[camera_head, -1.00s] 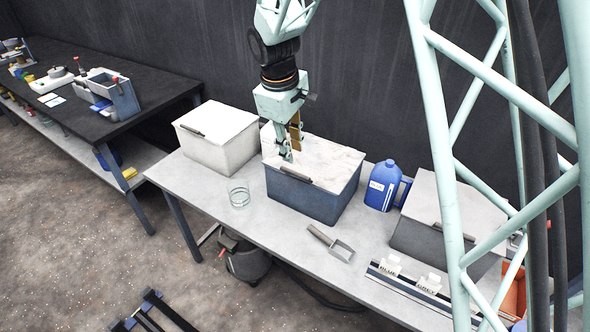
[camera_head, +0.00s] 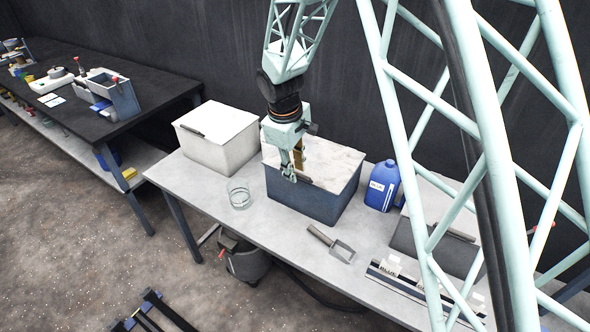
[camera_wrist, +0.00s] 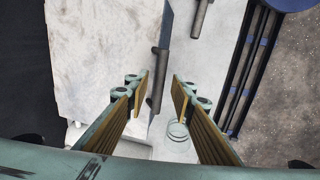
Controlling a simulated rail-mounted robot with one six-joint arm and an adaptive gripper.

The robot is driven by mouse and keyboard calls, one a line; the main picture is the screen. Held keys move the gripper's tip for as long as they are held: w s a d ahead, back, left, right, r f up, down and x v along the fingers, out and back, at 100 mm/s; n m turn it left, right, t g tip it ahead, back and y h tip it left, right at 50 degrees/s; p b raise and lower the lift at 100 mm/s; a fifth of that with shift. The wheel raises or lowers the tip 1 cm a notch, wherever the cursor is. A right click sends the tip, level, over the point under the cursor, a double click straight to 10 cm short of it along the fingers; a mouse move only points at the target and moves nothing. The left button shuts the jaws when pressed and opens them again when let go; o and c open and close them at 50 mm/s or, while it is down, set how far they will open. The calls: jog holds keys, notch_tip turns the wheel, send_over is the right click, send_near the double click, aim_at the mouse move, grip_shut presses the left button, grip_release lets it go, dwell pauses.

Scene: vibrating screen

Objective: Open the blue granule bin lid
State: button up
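The blue granule bin (camera_head: 306,205) stands on the light bench with its pale lid (camera_head: 325,158) shut flat on top. A dark handle (camera_head: 304,180) sits at the lid's front edge. It also shows in the wrist view as a dark bar (camera_wrist: 157,78). My gripper (camera_head: 291,173) is low at that front edge, pointing down at the handle.
A white lidded bin (camera_head: 216,140) stands left of the blue bin, with a glass beaker (camera_head: 239,195) in front. A blue jug (camera_head: 382,190) and a partly hidden grey bin (camera_head: 440,240) are to the right. A scoop (camera_head: 331,243) lies in front.

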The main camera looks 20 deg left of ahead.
grip_shut()
jog(key=shift+r+p, duration=0.2)
jog(key=shift+p, duration=0.1)
